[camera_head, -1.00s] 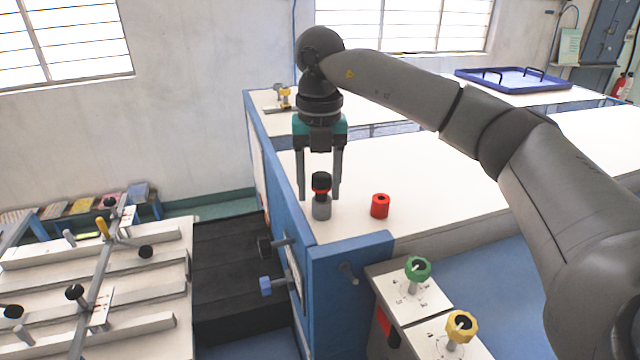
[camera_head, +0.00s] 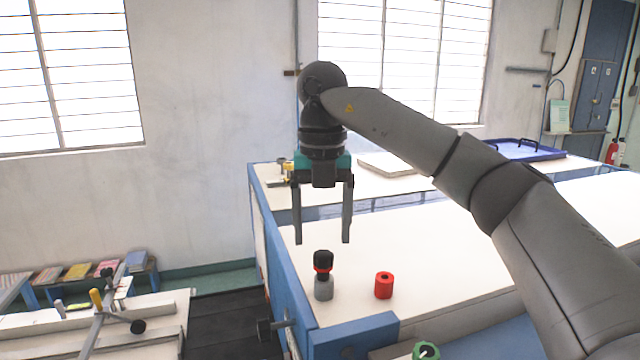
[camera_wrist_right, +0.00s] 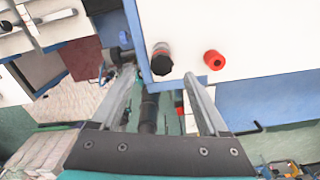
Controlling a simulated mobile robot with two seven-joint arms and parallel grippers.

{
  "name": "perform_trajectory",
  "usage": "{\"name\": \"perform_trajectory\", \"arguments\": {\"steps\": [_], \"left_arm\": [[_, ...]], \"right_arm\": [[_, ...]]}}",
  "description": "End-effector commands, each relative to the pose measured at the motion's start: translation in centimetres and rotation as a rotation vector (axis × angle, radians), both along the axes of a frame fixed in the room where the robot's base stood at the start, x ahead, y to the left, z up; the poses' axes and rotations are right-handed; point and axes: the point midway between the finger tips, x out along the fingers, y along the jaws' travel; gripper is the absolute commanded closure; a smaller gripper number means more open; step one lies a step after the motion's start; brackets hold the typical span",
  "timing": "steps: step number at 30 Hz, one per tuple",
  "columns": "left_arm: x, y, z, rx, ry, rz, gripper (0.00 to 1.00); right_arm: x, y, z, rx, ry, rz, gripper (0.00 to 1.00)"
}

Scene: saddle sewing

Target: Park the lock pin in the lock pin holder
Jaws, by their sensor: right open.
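The lock pin (camera_head: 323,262), with a black knob and a red band, stands upright in a grey cylindrical holder (camera_head: 324,290) near the front left corner of the white table top. In the right wrist view the pin's dark knob (camera_wrist_right: 161,62) shows beyond the fingertips. My right gripper (camera_head: 322,242) is open and empty, pointing down, with its fingertips above the pin's knob in the head view. My left gripper is not in view.
A red cylinder with a hole (camera_head: 384,285) stands just right of the grey holder. A green knob (camera_head: 426,351) shows at the bottom edge. A blue tray (camera_head: 535,152) lies at the back right. The table's middle is clear.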

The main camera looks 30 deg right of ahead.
Motion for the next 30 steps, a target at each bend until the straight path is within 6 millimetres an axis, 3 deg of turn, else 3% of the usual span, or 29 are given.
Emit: {"name": "perform_trajectory", "arguments": {"steps": [3,13,19,30], "left_arm": [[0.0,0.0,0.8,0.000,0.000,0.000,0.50],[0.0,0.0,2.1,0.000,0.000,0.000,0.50],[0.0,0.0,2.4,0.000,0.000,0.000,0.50],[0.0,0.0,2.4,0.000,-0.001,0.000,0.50]], "right_arm": [[0.1,0.0,2.6,0.000,-0.007,-0.001,0.22],[0.1,0.3,7.3,0.002,-0.009,0.003,0.22],[0.1,0.3,8.3,0.004,-0.008,0.003,0.22],[0.1,0.3,8.4,0.003,-0.009,0.004,0.22]]}}
